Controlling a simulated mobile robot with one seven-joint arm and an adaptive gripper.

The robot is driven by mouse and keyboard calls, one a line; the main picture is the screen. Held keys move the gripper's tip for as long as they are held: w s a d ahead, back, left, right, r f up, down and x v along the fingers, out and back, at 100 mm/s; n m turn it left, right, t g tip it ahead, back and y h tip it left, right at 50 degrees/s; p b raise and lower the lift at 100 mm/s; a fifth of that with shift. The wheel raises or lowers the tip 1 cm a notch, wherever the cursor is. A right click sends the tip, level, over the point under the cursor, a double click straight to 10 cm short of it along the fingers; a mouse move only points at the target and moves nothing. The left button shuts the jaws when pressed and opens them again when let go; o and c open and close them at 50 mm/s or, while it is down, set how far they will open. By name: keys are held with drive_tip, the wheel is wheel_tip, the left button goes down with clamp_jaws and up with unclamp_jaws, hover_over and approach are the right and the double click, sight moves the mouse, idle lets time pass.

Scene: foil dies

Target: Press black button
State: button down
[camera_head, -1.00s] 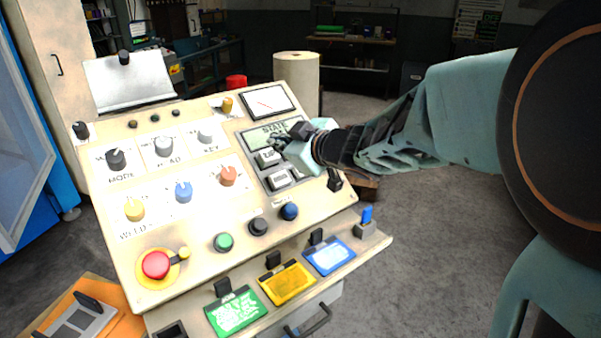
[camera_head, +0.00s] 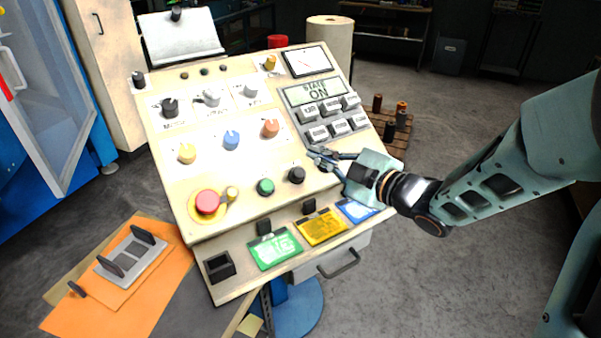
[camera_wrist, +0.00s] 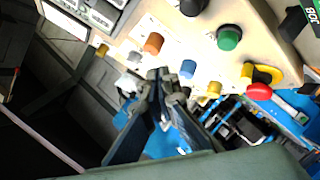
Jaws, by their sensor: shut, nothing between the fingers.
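The black button (camera_head: 297,175) is a round knob on the sloped panel (camera_head: 185,118), right of the green button (camera_head: 265,187). In the wrist view a black round knob (camera_wrist: 192,5), cut by the top edge, sits beside the green button (camera_wrist: 229,38). My gripper (camera_head: 318,156) is shut and empty. In the head view its tips appear just above and right of the black button, apart from it. The shut fingers also show in the wrist view (camera_wrist: 160,76).
The red button (camera_head: 207,202) and a yellow knob (camera_head: 187,153), blue knob (camera_head: 231,139) and orange knob (camera_head: 270,128) stand out from the panel. The keypad (camera_head: 331,121) lies above my gripper, below a screen reading "STATE ON" (camera_head: 317,93). Coloured cards line the front ledge.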

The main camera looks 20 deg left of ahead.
sight(299, 174)
drive_tip(key=w+a+f+b, duration=0.3)
drive_tip(key=f+b, duration=0.3)
drive_tip(key=f, duration=0.1)
drive_tip(key=shift+a, duration=0.4)
drive_tip(key=shift+f, duration=0.15)
idle(1.1)
drive_tip(key=shift+w+a+f+b, duration=0.2)
drive_tip(key=shift+f+b, duration=0.1)
drive_tip(key=shift+b, duration=0.25)
drive_tip(key=shift+w+a+f+b, duration=0.2)
drive_tip(key=shift+a+f+b, duration=0.05)
drive_tip(key=shift+f+b, duration=0.25)
idle(0.5)
drive_tip(key=shift+d+r, duration=0.1)
drive_tip(key=shift+r, duration=0.1)
drive_tip(key=shift+s+d+r+p, duration=0.35)
drive_tip(key=shift+r+p, duration=0.1)
drive_tip(key=shift+r, duration=0.2)
